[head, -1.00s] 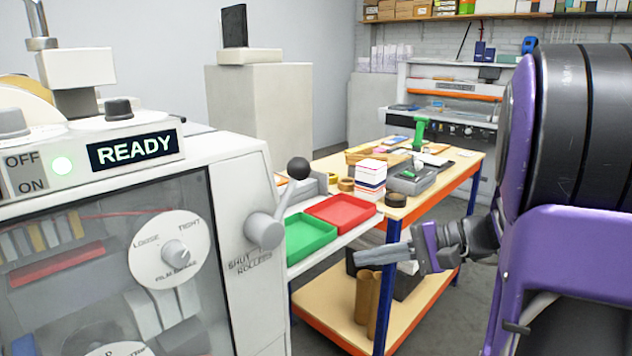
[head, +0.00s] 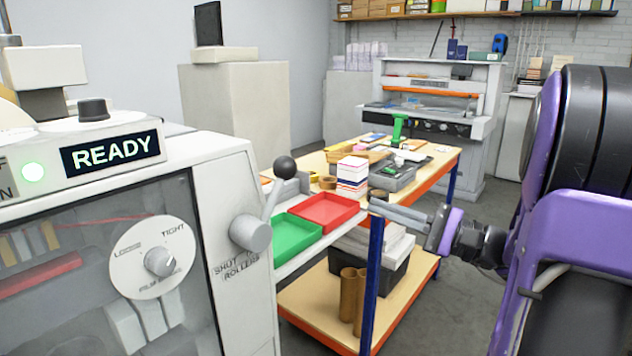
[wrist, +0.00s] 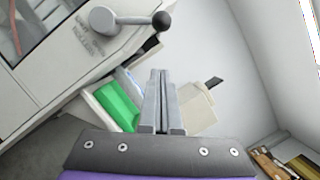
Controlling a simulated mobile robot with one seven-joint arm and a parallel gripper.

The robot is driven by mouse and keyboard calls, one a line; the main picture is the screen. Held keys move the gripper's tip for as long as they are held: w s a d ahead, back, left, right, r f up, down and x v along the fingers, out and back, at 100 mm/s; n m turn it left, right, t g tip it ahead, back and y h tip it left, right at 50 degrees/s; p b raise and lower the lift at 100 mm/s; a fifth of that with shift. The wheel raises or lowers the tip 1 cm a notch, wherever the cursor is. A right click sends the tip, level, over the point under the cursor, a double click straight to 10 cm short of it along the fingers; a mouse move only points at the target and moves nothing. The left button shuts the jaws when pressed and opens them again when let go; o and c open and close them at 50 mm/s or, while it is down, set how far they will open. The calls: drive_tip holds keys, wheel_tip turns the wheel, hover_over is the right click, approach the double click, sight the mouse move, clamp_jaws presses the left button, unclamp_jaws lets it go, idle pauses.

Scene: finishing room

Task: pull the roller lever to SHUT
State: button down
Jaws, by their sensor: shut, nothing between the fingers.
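The roller lever (head: 270,200) is a grey arm with a black ball knob (head: 285,167), on a round grey hub (head: 250,233) on the side of the white machine (head: 215,180). It tilts up and to the right. The label below the hub reads SHUT and ROLLERS, partly hard to read. In the wrist view the lever (wrist: 130,20) lies across the top, its knob (wrist: 161,21) above my fingertips. My gripper (head: 375,205) is shut and empty, to the right of the lever and apart from it. It also shows in the wrist view (wrist: 159,75).
A green tray (head: 290,236) and a red tray (head: 326,211) sit beside the machine, between the lever and my gripper. A wooden workbench (head: 440,158) with an orange edge holds paper and tools. The machine's sign reads READY (head: 110,151).

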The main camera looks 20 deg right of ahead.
drive_tip(key=s+a+r+x, duration=0.1)
drive_tip(key=s+x, duration=0.1)
drive_tip(key=x, duration=1.1)
drive_tip(key=shift+r, duration=0.3)
drive_tip(key=shift+r, duration=0.1)
